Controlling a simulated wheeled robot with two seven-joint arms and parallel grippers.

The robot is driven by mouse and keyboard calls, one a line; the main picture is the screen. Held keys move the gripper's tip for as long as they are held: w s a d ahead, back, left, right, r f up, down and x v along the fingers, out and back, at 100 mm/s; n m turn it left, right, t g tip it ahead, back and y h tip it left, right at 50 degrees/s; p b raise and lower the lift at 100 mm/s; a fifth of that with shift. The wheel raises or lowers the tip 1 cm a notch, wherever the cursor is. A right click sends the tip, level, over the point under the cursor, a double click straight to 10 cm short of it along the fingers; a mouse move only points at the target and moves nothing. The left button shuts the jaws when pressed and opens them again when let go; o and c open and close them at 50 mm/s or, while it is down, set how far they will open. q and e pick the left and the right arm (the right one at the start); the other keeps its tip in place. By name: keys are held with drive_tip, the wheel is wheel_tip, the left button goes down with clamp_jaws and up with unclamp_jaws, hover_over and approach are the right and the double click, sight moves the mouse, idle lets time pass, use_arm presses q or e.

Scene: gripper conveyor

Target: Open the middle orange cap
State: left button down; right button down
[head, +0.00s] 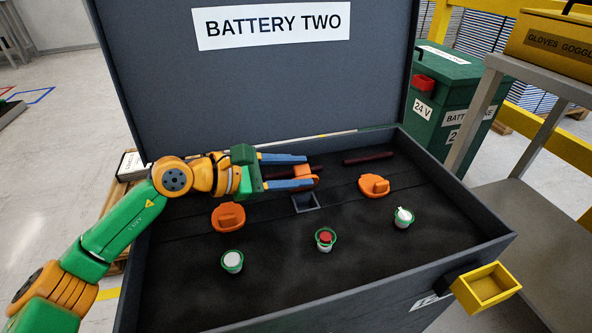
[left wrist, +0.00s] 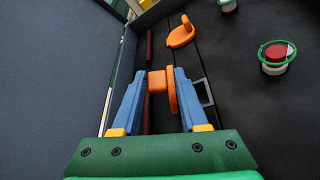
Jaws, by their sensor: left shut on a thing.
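My left gripper (head: 309,171) reaches in from the left over the box floor, its blue fingers shut on the middle orange cap (head: 303,171). The cap stands tilted up beside a square grey-rimmed opening (head: 305,203), which is uncovered. In the left wrist view the middle cap (left wrist: 157,81) sits between the two fingers, with the square opening (left wrist: 204,93) just right of the right finger. The left orange cap (head: 228,217) and the right orange cap (head: 374,186) lie on the floor of the box. My right gripper is not in view.
The dark box (head: 480,247) has its lid (head: 270,90) raised, labelled BATTERY TWO. A yellow bin (head: 487,288) hangs at the right front corner.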

use_arm(q)
drive_tip(key=shift+w, duration=0.1)
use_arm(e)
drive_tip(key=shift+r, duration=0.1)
use_arm(q)
drive_tip(key=shift+w+r+n, duration=0.1)
drive_tip(key=shift+n, duration=0.2)
drive_tip(key=shift+w+a+r+n+g+p, duration=0.1)
drive_tip(key=shift+w+a+n+g+p, duration=0.05)
drive_tip(key=shift+w+n+g+p, duration=0.3)
drive_tip(key=shift+w+n, duration=0.1)
drive_tip(key=shift+n, duration=0.15)
drive_tip(key=shift+w+a+n+g+p, duration=0.2)
drive_tip(key=shift+w+n+g+p, duration=0.15)
drive_tip(key=shift+w+n+g, duration=0.25)
drive_tip(key=shift+w+a+f+n+g+h, duration=0.2)
drive_tip(key=shift+w+f+n+g+h, duration=0.1)
drive_tip(key=shift+w+n+h, duration=0.15)
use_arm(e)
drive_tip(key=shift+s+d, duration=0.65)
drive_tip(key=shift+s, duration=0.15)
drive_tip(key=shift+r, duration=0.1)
use_arm(q)
drive_tip(key=c, duration=0.6)
unclamp_jaws()
